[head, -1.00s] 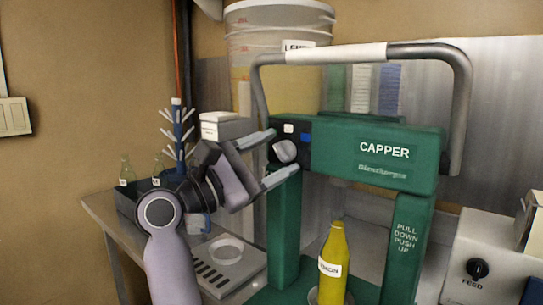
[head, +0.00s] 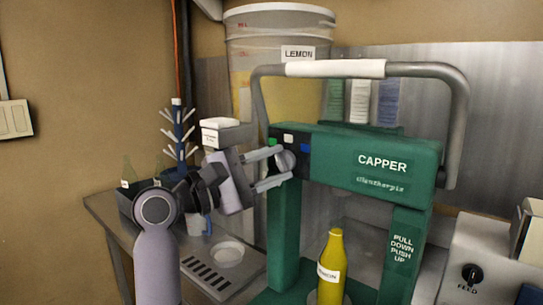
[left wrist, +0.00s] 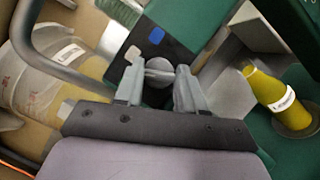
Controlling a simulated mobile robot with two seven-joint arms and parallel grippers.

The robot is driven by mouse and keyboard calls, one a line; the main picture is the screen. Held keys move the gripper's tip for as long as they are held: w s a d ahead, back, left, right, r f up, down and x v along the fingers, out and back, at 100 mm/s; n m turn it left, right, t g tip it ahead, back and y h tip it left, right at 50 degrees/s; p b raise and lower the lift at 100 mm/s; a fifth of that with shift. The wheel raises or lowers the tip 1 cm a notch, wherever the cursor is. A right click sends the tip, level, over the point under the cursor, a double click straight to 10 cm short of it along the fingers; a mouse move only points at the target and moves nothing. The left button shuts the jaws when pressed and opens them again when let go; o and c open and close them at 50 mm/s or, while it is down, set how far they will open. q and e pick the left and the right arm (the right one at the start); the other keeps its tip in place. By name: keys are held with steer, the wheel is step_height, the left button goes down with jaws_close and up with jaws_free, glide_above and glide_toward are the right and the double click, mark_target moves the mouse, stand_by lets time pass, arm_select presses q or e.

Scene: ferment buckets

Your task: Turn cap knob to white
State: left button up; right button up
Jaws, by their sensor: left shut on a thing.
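The green capper (head: 372,160) stands on the bench. Its round grey cap knob (head: 285,160) sits at the left end of its head, with green, white (head: 288,139) and blue (head: 304,148) marks around it. My left gripper (head: 277,166) reaches in from the left and is shut on the knob. In the left wrist view the knob (left wrist: 159,68) lies between the two fingers, with the white mark (left wrist: 132,54) and blue mark (left wrist: 157,36) beyond it. The fingers hide part of the knob, so its exact pointing is hard to tell. My right gripper is not in view.
A yellow bottle (head: 331,265) stands under the capper head. The capper's bent handle (head: 458,110) arches above. A lemon bucket (head: 279,22) is behind, a bottle rack (head: 177,130) at left, and a box with a FEED knob (head: 472,274) at right.

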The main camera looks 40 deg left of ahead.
arm_select(q)
steer(key=shift+r+m+g+p, duration=0.1)
steer(key=shift+m+g+p, duration=1)
steer(key=shift+m+p, duration=1.1)
steer(key=shift+m, duration=0.4)
steer(key=shift+b, duration=0.3)
steer(key=o, duration=1)
steer(key=shift+o, duration=0.2)
steer(key=shift+s+a, duration=0.1)
steer(key=b+v, duration=0.1)
steer(key=v, duration=0.6)
steer(key=shift+b, duration=0.3)
